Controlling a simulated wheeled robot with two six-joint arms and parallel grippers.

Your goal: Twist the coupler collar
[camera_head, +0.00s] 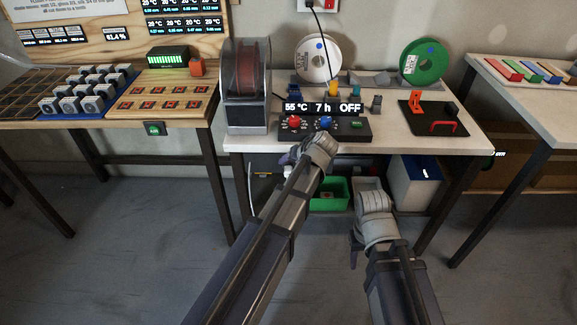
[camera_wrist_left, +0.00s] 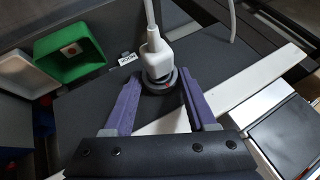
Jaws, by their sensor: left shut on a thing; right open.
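The coupler collar (camera_wrist_left: 157,86) is a dark ring with a small red mark, around the lower end of a white connector (camera_wrist_left: 155,58) with a white hose. In the left wrist view the two purple fingers of my left gripper (camera_wrist_left: 160,78) stand on either side of the collar, shut on it. In the head view my left gripper (camera_head: 290,157) is at the front edge of the middle table, and my wrist hides the collar. My right gripper (camera_head: 356,245) is open and empty, lower and to the right, in front of the table; its fingers are mostly hidden.
The middle table (camera_head: 410,142) carries a control box (camera_head: 345,130), a clear-fronted spool cabinet (camera_head: 247,85) and spools. Below it stand a green bin (camera_head: 343,190) and a white box (camera_head: 415,182). A white bar (camera_wrist_left: 255,82) runs right of the collar. The floor in front is clear.

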